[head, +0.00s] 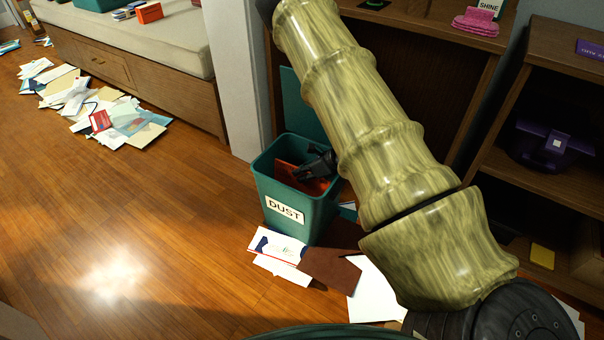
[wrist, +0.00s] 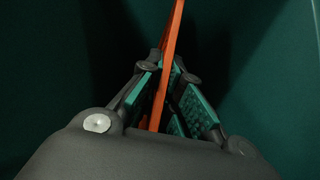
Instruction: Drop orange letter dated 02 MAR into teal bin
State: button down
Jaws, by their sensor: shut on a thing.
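The teal bin (head: 295,214) labelled DUST stands upright on the floor, left of my arm. My gripper (head: 318,168) is down inside the mouth of the bin, shut on an orange letter (head: 290,175). In the wrist view the orange letter (wrist: 168,70) shows edge-on between the teal pads of my gripper (wrist: 170,92). Dark teal bin walls (wrist: 60,60) surround it there. The date on the letter cannot be read. My arm hides part of the bin's right side.
Loose papers and a brown envelope (head: 330,267) lie in front of the bin. A paper pile (head: 105,110) lies at the left by a bench (head: 150,45). A shelf (head: 550,185) stands at the right. Wooden floor (head: 150,210) is clear left of the bin.

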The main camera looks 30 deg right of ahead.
jog(key=shift+f+b, duration=0.5)
jog(key=shift+f, duration=0.6)
jog(key=c, duration=1.5)
grip_release()
jog(key=shift+r, duration=0.15)
notch_tip(320, 180, up, 10)
jog(key=shift+f, duration=0.1)
